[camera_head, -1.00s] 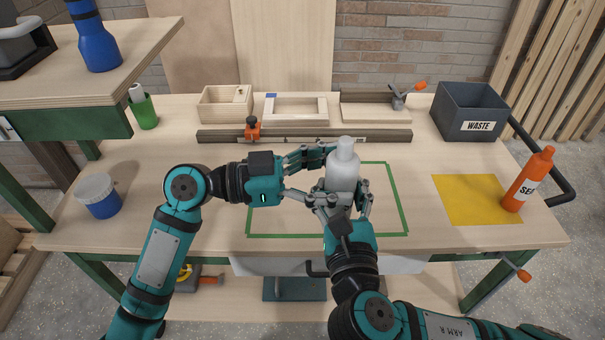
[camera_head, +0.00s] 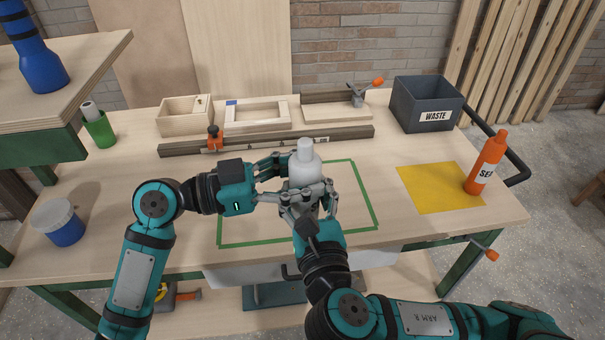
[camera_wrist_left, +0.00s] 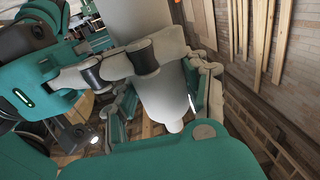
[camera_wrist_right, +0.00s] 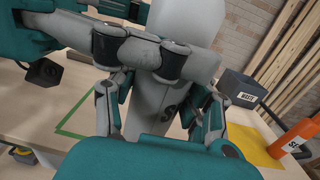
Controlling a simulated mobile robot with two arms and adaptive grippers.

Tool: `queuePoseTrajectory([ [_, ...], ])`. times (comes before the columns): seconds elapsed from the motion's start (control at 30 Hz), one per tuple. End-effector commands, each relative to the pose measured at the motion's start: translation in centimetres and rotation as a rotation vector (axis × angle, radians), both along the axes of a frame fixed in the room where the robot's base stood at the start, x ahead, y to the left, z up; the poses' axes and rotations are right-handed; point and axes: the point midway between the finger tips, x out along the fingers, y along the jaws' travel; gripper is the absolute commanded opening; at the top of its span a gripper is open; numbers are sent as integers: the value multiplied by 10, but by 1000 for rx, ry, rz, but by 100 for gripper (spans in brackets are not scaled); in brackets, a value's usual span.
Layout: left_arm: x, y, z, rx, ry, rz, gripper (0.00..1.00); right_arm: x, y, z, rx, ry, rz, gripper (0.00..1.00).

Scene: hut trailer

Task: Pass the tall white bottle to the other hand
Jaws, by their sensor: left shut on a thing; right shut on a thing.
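The tall white bottle (camera_head: 305,163) is upright above the green-taped rectangle in the head view. My left gripper (camera_head: 279,181) comes from the left and is shut on the bottle. My right gripper (camera_head: 308,192) comes from the front and is also shut on the bottle, its fingers on either side of the lower part. The bottle also shows between the fingers in the left wrist view (camera_wrist_left: 165,95) and in the right wrist view (camera_wrist_right: 190,22). The fingers hide the bottle's lower body and base, so I cannot tell whether it touches the table.
A yellow mat (camera_head: 430,190) and an orange bottle (camera_head: 486,163) are at the right. A grey waste bin (camera_head: 427,103) stands at the back right. Wooden frames (camera_head: 257,113) and a metal rail (camera_head: 265,142) lie behind the grippers. A blue tub (camera_head: 60,224) is at the left.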

Motion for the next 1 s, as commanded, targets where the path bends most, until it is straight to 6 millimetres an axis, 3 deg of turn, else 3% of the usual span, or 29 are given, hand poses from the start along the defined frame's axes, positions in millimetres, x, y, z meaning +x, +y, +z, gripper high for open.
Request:
queuePoseTrajectory([
  [0.03,1,1,1,-2,-2,4,0,0,0,1,1,-3,1,44],
  [0.3,1,1,1,-2,-2,3,0,0,0,1,1,-1,1,76],
  [0.67,1,0,1,-2,-2,2,0,-6,0,0,1,0,2,76],
  [1.0,1,0,1,-2,-1,2,0,-55,-7,0,3,3,2,76],
])
